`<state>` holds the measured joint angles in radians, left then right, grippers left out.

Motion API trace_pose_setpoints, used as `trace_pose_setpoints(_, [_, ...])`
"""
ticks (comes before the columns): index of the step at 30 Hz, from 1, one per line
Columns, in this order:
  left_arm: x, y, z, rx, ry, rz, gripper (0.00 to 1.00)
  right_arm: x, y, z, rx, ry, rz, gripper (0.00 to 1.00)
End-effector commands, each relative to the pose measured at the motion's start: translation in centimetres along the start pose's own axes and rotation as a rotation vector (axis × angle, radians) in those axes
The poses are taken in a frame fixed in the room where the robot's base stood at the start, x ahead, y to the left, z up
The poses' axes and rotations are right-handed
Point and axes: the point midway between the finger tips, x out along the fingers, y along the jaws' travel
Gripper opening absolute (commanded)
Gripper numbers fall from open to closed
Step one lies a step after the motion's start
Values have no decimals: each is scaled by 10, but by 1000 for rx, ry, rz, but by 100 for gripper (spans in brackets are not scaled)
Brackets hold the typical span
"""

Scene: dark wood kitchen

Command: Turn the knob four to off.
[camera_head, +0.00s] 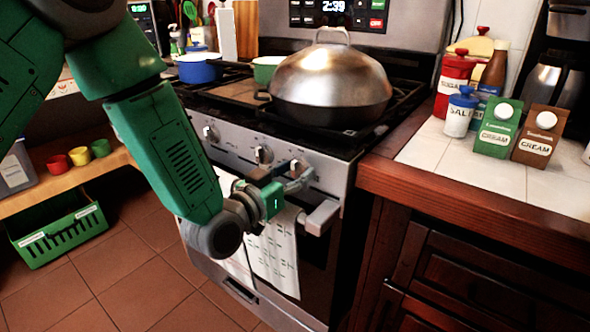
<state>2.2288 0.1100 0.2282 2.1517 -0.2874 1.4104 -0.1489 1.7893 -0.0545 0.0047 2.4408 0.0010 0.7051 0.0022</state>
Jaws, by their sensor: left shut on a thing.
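One knob (211,133) shows clearly to the left, and another knob (263,154) shows just left of my gripper. My left gripper (298,175) is at the right end of this row, shut on a knob there. Its fingers mostly hide that knob, so I cannot read its angle or number. My green left arm comes in from the upper left and hides part of the panel. My right gripper is not in view.
A large domed metal pan (330,85) stands on the cooktop above the panel. The oven handle (320,216) juts out below my gripper, with a patterned towel (274,255) hanging there. The wooden counter edge (470,210) is close on the right.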

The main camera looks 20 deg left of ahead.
Motion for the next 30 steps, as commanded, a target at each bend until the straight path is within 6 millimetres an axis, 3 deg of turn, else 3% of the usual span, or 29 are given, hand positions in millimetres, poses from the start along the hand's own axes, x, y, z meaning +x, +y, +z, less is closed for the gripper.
trace_pose_setpoints(21, [-2, 1, 4, 77, -10, 2, 12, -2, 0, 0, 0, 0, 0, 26])
trace_pose_setpoints(22, [-2, 1, 4, 77, -10, 2, 47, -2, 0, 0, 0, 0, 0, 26])
trace_pose_setpoints(30, [-2, 1, 1, 77, -4, 1, 49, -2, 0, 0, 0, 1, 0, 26])
